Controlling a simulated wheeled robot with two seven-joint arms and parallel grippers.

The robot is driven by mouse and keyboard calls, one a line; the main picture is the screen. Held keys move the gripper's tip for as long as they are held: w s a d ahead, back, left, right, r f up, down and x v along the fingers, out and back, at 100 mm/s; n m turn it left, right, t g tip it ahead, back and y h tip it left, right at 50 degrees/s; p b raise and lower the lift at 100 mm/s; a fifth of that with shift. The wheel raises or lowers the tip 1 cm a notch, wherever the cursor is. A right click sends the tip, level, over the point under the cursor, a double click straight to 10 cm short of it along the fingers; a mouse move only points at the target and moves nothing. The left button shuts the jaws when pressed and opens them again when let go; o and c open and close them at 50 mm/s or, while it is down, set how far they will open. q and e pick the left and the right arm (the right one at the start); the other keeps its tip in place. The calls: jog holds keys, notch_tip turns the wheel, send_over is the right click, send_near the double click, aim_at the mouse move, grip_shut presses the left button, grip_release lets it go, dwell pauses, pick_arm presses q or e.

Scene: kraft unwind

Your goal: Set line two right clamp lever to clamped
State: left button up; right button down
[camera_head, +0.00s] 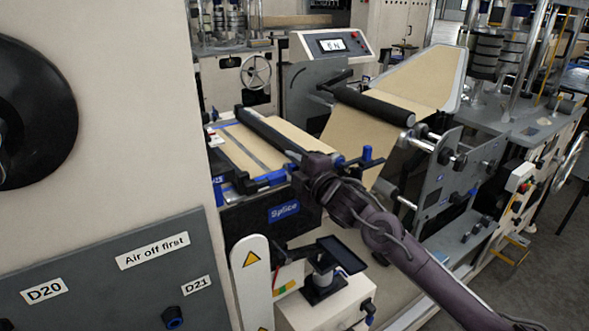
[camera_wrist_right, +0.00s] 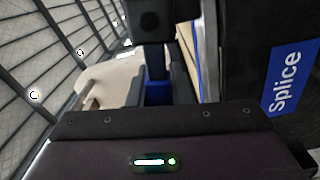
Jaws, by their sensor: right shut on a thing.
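The splice table (camera_head: 250,150) stands mid-view, with tan web on top and a dark bar across it. Its front carries a blue "Splice" label (camera_head: 284,211), which also shows in the right wrist view (camera_wrist_right: 286,82). My right gripper (camera_head: 297,172) is at the table's front edge. In the right wrist view its dark fingers (camera_wrist_right: 157,88) are shut on a blue piece (camera_wrist_right: 158,93), seemingly the clamp lever's handle; my arm hides most of it in the head view. A blue upright knob (camera_head: 367,153) stands right of the gripper. My left gripper is out of view.
A control panel with a display (camera_head: 332,45) stands behind the table. A roller (camera_head: 372,104) and tan web lie to the right. A black tray-like plate (camera_head: 341,255) sits below the gripper. A grey "Air off first" panel (camera_head: 110,275) fills the lower left.

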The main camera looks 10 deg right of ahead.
jog(key=shift+f+n+b, duration=0.6)
jog(key=shift+n+b, duration=0.2)
jog(key=shift+n, duration=0.2)
jog(key=shift+f, duration=0.1)
jog(key=c, duration=1.3)
grip_release()
jog(key=b+v, duration=0.2)
jog(key=v, duration=0.5)
jog(key=shift+s+d, duration=0.1)
jog(key=shift+s, duration=0.3)
